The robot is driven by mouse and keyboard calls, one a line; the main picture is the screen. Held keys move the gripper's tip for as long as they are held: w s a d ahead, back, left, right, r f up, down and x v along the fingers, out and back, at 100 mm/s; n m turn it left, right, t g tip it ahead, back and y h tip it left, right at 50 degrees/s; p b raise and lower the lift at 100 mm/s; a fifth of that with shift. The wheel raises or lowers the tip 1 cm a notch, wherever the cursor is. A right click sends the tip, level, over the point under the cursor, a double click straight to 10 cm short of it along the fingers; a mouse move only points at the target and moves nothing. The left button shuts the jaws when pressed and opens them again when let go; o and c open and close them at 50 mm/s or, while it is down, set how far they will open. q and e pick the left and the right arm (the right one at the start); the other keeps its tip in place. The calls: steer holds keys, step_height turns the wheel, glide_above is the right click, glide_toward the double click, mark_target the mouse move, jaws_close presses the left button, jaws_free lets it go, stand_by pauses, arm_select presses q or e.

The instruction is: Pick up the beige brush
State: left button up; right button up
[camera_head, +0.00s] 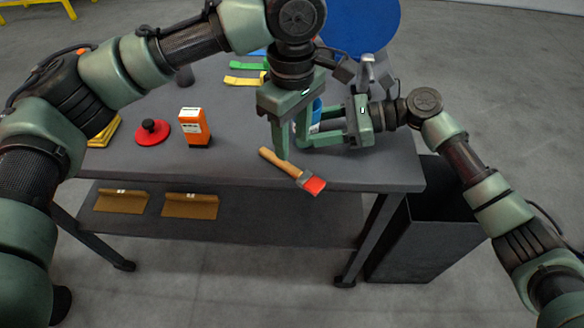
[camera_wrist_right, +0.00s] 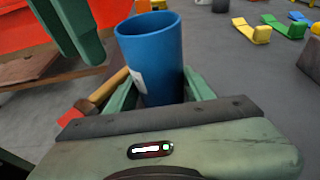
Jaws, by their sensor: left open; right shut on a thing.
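A brush (camera_head: 292,170) with a beige wooden handle, grey ferrule and red bristles lies flat near the table's front edge. In the right wrist view its handle (camera_wrist_right: 108,88) shows partly behind my right gripper. My left gripper (camera_head: 290,146) is open and points down just above and behind the handle; its fingers also show at upper left in the wrist view (camera_wrist_right: 68,30). I cannot tell whether it touches the brush. My right gripper (camera_head: 312,136) is shut on a blue cylinder (camera_wrist_right: 150,55) with a white label, mostly hidden by the fingers in the head view.
An orange box (camera_head: 195,127), a red round object with a black knob (camera_head: 152,132) and yellow cloths (camera_head: 104,131) are on the table's left. Yellow and green strips (camera_head: 244,80) lie behind. A black bin (camera_head: 425,230) stands right of the table. The front middle is mostly clear.

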mark_target(292, 168)
arm_select(q)
steer(key=shift+s+f, duration=0.2)
steer(key=shift+f, duration=3.15)
jaws_close()
